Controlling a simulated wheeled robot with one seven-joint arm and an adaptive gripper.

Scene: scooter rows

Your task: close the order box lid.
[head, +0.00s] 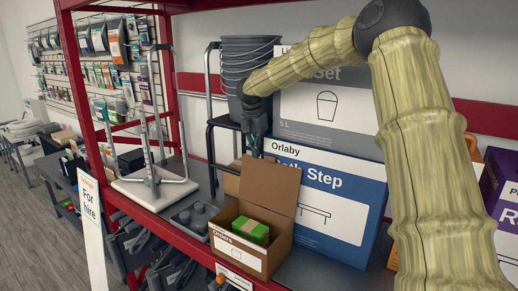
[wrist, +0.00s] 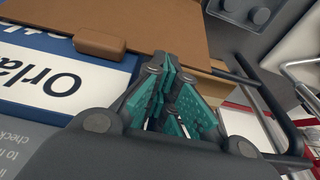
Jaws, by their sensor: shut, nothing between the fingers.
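The order box (head: 242,254) is a small brown cardboard box on the red shelf, with a white label on its front. Its lid (head: 270,185) stands up, open, at the back of the box. A green item (head: 250,231) lies inside. My gripper (head: 254,150) is behind and above the lid's top edge, with its fingers together and empty. In the wrist view, the teal-padded fingers of my gripper (wrist: 168,65) point toward the brown lid (wrist: 160,22), close to its edge. A brown tab (wrist: 101,43) shows on the lid there. Whether the fingers touch the lid cannot be told.
A blue Orlaby step box (head: 335,200) stands right of the order box. Grey stacked buckets (head: 246,65) and a black step stool (head: 212,130) are behind. A white-topped stool (head: 152,185) and a grey studded tray (head: 195,218) lie left.

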